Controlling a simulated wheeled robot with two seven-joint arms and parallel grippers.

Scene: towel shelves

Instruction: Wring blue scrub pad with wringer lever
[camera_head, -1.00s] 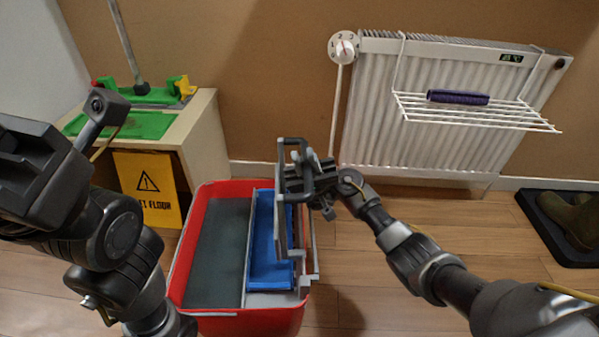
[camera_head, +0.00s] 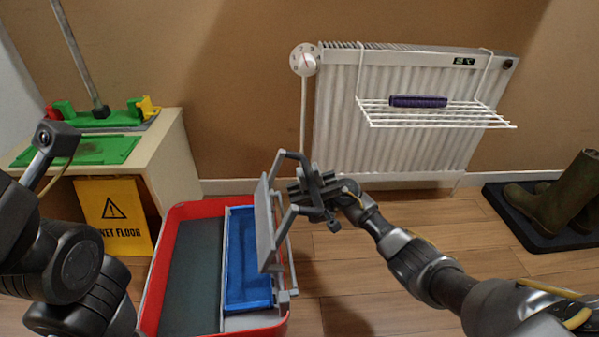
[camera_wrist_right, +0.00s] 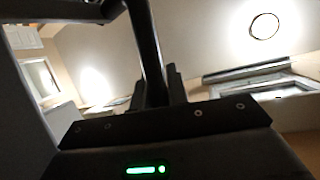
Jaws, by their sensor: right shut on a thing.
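The blue scrub pad (camera_head: 247,262) lies flat in the right-hand, light grey section of the red bucket (camera_head: 177,213). The grey wringer lever (camera_head: 281,158), a bar frame with a flat plate (camera_head: 266,228), stands tilted at the bucket's right side, beside the pad and partly in front of its right edge. My right gripper (camera_head: 312,190) is shut on the lever's bar above the bucket's right rim. In the right wrist view a dark bar (camera_wrist_right: 147,45) runs between the fingers. My left arm enters at the left; its fingers are not in view.
A cabinet (camera_head: 172,160) with a green tray and a yellow wet floor sign (camera_head: 115,212) stands at left. A white radiator (camera_head: 400,150) carries a wire rack with a purple roll (camera_head: 418,101). Boots (camera_head: 560,195) stand on a mat at right. The floor right of the bucket is clear.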

